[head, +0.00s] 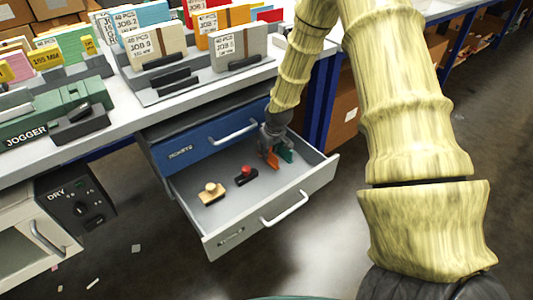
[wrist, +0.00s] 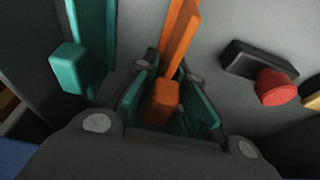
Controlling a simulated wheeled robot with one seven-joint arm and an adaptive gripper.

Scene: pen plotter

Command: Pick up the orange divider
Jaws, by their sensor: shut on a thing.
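The orange divider (wrist: 181,38) is between the two fingers of my gripper (wrist: 168,105) in the wrist view, with its small block-like end (wrist: 166,95) low between the finger pads. My gripper is shut on it. In the head view the orange divider (head: 272,160) shows just below my gripper (head: 275,150), inside the open grey drawer (head: 318,176). A teal divider (wrist: 87,38) stands just left of the gripper in the wrist view, apart from it. In the head view something teal (head: 286,153) shows right of the orange divider. I cannot tell whether the orange divider touches the drawer floor.
A black stamp with a red knob (head: 246,174) and a wooden stamp (head: 211,193) lie in the drawer. The blue drawer front (head: 205,143) is close behind. The worktop above holds job files (head: 150,45) and a green jogger (head: 50,122).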

